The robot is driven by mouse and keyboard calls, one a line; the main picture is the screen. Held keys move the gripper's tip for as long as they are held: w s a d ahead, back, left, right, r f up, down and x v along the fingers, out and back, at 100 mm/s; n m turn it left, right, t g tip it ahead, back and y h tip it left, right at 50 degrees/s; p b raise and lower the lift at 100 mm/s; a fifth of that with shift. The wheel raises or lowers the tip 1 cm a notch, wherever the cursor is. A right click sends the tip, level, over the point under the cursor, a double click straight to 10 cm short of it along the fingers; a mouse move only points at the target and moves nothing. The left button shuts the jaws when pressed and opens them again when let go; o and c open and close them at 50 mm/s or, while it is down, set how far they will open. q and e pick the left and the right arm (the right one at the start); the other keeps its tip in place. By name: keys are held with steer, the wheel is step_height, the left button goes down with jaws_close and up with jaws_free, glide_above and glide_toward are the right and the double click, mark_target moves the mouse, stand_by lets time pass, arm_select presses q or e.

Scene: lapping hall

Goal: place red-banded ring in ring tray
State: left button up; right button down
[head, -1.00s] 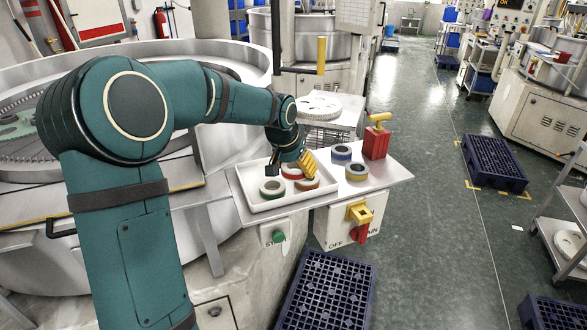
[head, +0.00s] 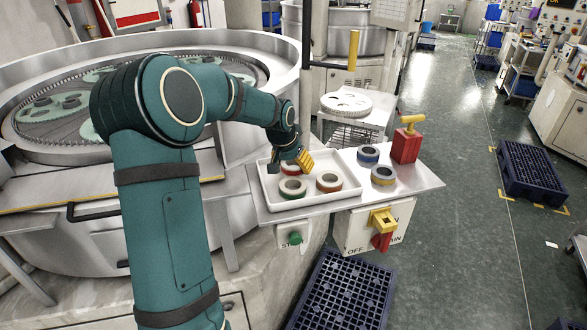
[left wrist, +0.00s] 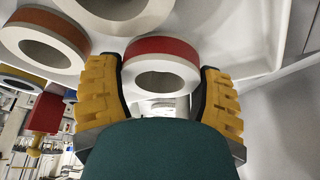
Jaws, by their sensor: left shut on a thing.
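The red-banded ring (head: 289,169) is at the back left of the white ring tray (head: 258,185), partly hidden by my left gripper (head: 292,161). In the left wrist view the ring (left wrist: 160,62) sits between the yellow finger pads of the left gripper (left wrist: 160,92), which is shut on it. The ring is low over the tray floor; I cannot tell whether it touches. A green-banded ring (head: 292,197) and an orange-banded ring (head: 328,190) lie in the tray in front of it. My right gripper is not in view.
Right of the tray on the metal shelf stand a blue-banded ring (head: 369,160), a yellow-banded ring (head: 383,182) and a red box (head: 405,148) with a yellow handle. A control box (head: 357,232) hangs below. A white toothed disc (head: 346,103) lies behind.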

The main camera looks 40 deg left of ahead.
arm_select(q)
steer(key=shift+f, duration=0.7)
steer(key=shift+f, duration=0.15)
steer(key=o, duration=1.3)
steer(key=shift+r, duration=0.3)
steer(key=p+v, duration=0.1)
steer(key=v, duration=1)
steer(key=shift+s+d+r, duration=0.1)
steer(key=shift+s+r, duration=0.05)
steer(key=shift+r, duration=0.15)
